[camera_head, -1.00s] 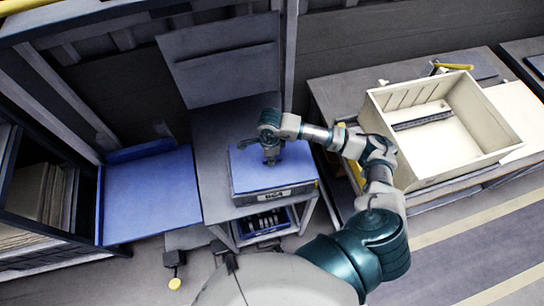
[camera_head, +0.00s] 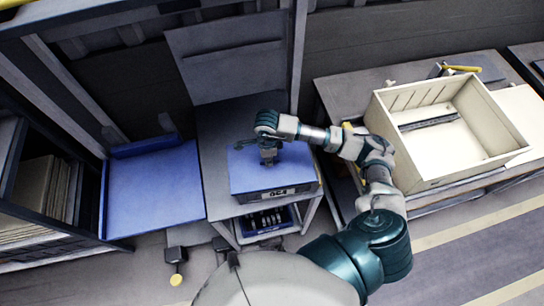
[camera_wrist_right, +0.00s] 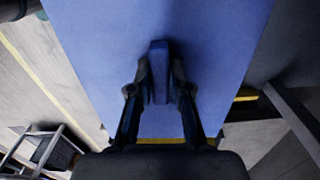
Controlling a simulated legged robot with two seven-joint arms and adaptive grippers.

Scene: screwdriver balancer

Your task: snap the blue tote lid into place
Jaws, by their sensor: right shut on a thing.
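The blue tote lid (camera_head: 297,160) lies flat on top of the dark tote (camera_head: 285,194) on the grey workbench in the head view. My right gripper (camera_head: 268,158) points down onto the lid near its middle. In the right wrist view, the fingers of my right gripper (camera_wrist_right: 160,85) are shut on a blue upright handle (camera_wrist_right: 160,62) on the lid (camera_wrist_right: 95,40). Whether the lid's edges sit fully on the tote is too small to tell. My left gripper is not in view.
A blue panel (camera_head: 155,190) lies left of the bench. A large cream bin (camera_head: 395,140) stands on a table at right. A blue crate of dark items (camera_head: 266,221) sits on the shelf below the tote. Shelving with boards (camera_head: 45,195) is at far left.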

